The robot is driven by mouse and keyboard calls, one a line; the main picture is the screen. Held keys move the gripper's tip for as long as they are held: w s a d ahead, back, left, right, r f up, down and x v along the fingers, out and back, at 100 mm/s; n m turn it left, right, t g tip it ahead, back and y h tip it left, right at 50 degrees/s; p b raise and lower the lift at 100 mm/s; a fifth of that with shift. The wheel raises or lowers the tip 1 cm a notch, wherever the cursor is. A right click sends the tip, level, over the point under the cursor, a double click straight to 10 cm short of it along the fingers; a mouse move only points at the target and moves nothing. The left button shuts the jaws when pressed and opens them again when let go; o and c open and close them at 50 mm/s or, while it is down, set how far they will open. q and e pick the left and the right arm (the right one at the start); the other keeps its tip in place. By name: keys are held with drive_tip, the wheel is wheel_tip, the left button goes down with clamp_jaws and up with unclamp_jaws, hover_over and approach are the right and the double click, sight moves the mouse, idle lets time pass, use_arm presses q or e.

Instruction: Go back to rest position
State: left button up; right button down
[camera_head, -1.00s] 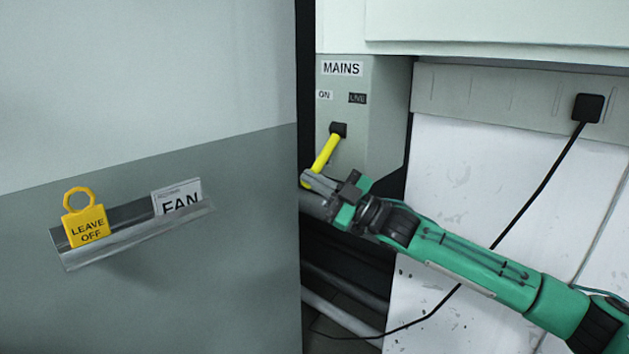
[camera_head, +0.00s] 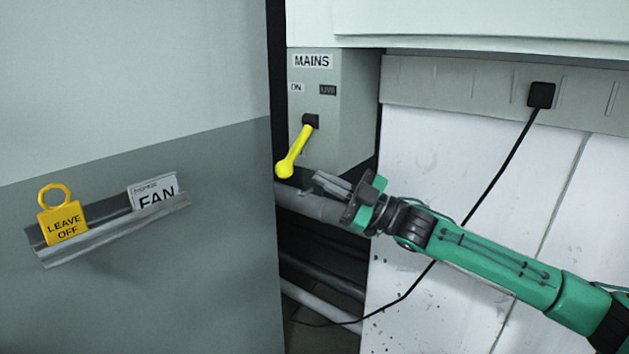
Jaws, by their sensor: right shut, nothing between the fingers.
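My right gripper (camera_head: 331,184) is shut and empty. It comes in from the right on a green arm and sits below and to the right of the yellow lever (camera_head: 296,150), apart from it. The lever hangs from a black pivot on the grey MAINS box (camera_head: 346,115), its knob pointing down and to the left. The box has an ON label and a dark LIVE label. My left gripper is not in view.
A grey cabinet (camera_head: 130,270) fills the left. Its metal tray (camera_head: 100,248) holds a yellow LEAVE OFF tag (camera_head: 62,223) and a FAN card (camera_head: 153,193). Pipes (camera_head: 310,203) run below the box. A black cable (camera_head: 503,160) hangs from a socket on the right.

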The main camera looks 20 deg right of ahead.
drive_tip(key=shift+w+d+f, duration=0.1)
drive_tip(key=shift+d, duration=0.05)
